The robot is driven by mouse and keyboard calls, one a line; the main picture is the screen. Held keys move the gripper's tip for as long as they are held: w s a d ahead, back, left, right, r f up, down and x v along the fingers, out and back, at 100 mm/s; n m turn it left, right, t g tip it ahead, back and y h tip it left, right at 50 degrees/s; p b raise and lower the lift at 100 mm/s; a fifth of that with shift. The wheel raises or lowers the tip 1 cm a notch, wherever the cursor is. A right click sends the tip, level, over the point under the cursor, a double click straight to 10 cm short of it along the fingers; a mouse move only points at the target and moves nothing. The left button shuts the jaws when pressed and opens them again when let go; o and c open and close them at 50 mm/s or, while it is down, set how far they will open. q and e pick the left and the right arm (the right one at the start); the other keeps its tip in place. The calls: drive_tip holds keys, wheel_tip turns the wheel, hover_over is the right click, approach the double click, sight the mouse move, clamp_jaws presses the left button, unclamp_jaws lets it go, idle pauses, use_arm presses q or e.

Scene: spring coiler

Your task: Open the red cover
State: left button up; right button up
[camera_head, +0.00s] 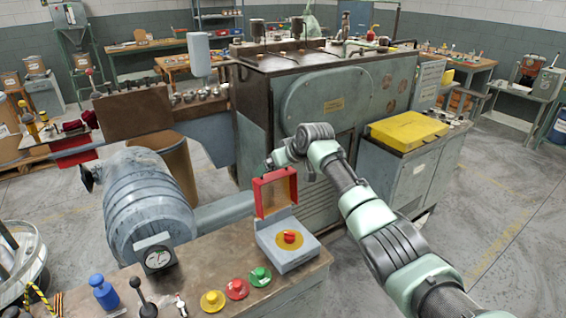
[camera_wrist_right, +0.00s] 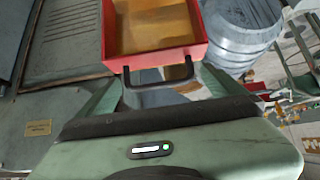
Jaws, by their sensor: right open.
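The red cover (camera_head: 263,198) is a red frame with an amber panel, and it stands raised at the back edge of a grey box (camera_head: 287,258). A red button (camera_head: 290,237) on a yellow disc shows uncovered on the box top. My right gripper (camera_head: 272,164) is just above the cover's top edge. In the right wrist view the red cover (camera_wrist_right: 152,55) fills the top middle, with a dark U-shaped handle (camera_wrist_right: 160,85) at its near edge. My right gripper is open with the handle between its fingers; contact is unclear. My left gripper is out of view.
The console top (camera_head: 200,262) carries yellow, red (camera_head: 237,289) and green buttons, a black lever (camera_head: 142,296) and a gauge (camera_head: 158,258). A large grey machine (camera_head: 345,95) stands behind the cover. A yellow case (camera_head: 407,130) lies on a cabinet at right.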

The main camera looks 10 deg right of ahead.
drive_tip(key=b+v, duration=0.1)
drive_tip(key=v, duration=0.5)
